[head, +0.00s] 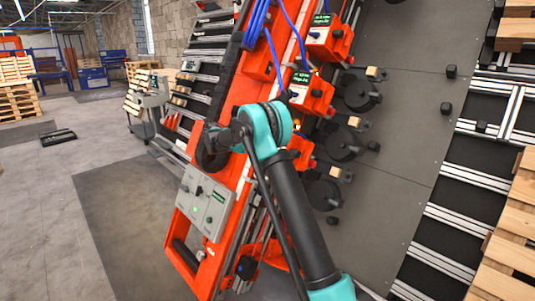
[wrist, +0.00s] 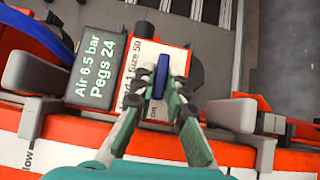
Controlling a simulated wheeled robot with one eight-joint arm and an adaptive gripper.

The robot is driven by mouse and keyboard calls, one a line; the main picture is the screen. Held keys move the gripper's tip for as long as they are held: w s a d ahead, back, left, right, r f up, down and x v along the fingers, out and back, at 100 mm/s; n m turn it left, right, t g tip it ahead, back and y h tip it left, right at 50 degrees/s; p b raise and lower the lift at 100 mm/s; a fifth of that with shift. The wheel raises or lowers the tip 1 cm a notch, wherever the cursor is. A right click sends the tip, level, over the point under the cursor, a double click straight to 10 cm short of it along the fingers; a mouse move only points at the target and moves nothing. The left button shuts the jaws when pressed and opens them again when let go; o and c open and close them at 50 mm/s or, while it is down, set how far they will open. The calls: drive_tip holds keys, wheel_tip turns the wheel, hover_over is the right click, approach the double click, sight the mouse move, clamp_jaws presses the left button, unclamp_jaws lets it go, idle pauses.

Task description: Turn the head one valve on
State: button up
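In the wrist view the head one valve is a blue bar handle (wrist: 161,75) on a white plate (wrist: 136,62) lettered "1 Size 50", with "on" visible lower down. The bar runs roughly up and down the picture. My gripper (wrist: 163,87) has its two fingertips on either side of the bar, close against it, and appears shut on it. The fingers cover part of the plate's lettering. A dark display (wrist: 97,65) beside the plate reads "Air 6.5 bar Pegs 24". In the head view my arm hides the gripper and the handle.
Orange boxes with small displays, an upper one (head: 328,37) and a middle one (head: 312,93), line the orange gantry beam. A grey control panel (head: 203,202) with a green light sits lower on it. Stacked wooden pallets (head: 510,235) stand at right. Open floor (head: 45,220) lies left.

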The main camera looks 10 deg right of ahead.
drive_tip(key=o, duration=0.3)
drive_tip(key=shift+o, duration=0.2)
wheel_tip(320, 180, up, 10)
idle(0.4)
